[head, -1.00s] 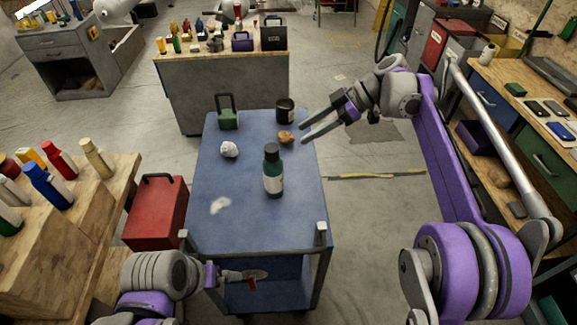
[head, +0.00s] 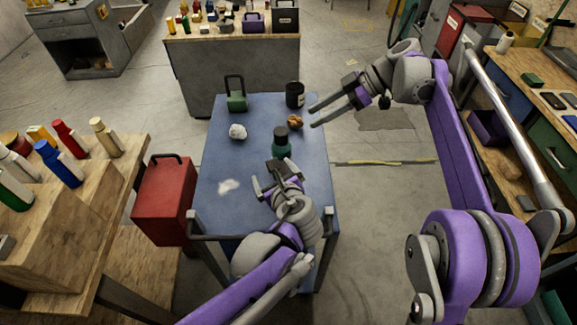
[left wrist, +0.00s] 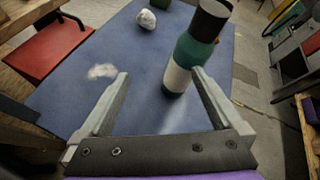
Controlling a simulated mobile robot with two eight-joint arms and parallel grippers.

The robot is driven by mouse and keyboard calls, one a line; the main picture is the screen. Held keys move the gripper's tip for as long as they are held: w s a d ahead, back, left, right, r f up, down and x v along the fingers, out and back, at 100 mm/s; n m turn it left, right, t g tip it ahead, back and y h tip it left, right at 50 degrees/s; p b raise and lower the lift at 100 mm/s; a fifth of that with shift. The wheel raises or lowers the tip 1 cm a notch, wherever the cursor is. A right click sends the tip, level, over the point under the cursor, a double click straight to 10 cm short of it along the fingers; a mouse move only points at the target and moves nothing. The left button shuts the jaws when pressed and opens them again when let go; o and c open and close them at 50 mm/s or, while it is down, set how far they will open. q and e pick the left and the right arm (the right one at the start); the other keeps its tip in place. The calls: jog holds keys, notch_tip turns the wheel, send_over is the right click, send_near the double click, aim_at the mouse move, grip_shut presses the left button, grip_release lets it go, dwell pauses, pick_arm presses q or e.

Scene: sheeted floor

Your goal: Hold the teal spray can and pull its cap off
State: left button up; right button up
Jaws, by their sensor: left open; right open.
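The teal spray can (head: 282,146) stands upright on the blue cart top (head: 215,180), with its dark cap (head: 281,132) on. In the left wrist view the can (left wrist: 193,60) has a white lower band, and its cap (left wrist: 212,18) shows at the top edge. My left gripper (head: 277,172) is open just in front of the can. In the left wrist view its fingers (left wrist: 160,85) are spread, with the can near the right finger; I cannot tell if they touch. My right gripper (head: 312,116) is open and empty, right of the can and beyond it, above the cart's right edge.
On the cart are a crumpled white lump (head: 237,132), a brown lump (head: 295,122), a black cup (head: 295,94) and a green handled block (head: 237,99). A red toolbox (head: 163,200) stands left of the cart. A wooden bench (head: 85,215) holds several bottles.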

aim_at(279, 146)
pick_arm(q)
jog(key=d+m, duration=0.1)
jog(key=d+m+t, duration=0.1)
jog(key=d+r+m, duration=0.1)
jog(key=d+m, duration=0.1)
jog(key=shift+w+t+h, duration=0.4)
jog(key=x, duration=1.2)
jog(key=shift+s+a+r, duration=0.1)
jog(key=shift+c, duration=0.2)
